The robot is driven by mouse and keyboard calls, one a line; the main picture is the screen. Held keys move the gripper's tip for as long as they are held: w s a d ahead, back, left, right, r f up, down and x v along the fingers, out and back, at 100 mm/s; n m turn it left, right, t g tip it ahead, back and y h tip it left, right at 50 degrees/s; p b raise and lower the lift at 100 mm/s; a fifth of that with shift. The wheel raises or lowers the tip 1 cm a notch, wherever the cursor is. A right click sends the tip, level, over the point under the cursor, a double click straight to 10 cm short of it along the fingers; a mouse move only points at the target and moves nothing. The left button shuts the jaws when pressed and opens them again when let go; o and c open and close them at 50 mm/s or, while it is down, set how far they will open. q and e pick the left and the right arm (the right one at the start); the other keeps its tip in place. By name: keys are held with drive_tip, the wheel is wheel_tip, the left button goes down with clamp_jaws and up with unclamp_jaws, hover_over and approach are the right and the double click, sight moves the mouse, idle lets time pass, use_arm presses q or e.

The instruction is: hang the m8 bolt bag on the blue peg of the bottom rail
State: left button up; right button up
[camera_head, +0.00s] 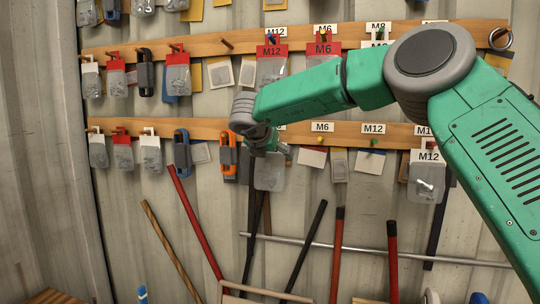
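My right gripper (268,148) is at the bottom rail (220,128), left of its M6 label. A clear bag of grey hardware (268,172) hangs directly below the gripper. Its header is hidden, so I cannot read its size or tell whether the fingers hold it. The finger gap does not show clearly. No blue peg shows on the bottom rail; the spot under the partly covered label left of M6 is hidden by the gripper. A yellow peg (320,140) and a green peg (374,141) show further right. My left gripper is not in view.
An upper rail (215,46) carries M12 and M6 bags with red headers. An M12 bag (427,180) hangs at the bottom rail's right. An orange tool (229,155) hangs just left of my gripper. Long bars (305,245) lean against the wall below.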

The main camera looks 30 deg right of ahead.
drive_tip(key=shift+o, duration=0.7)
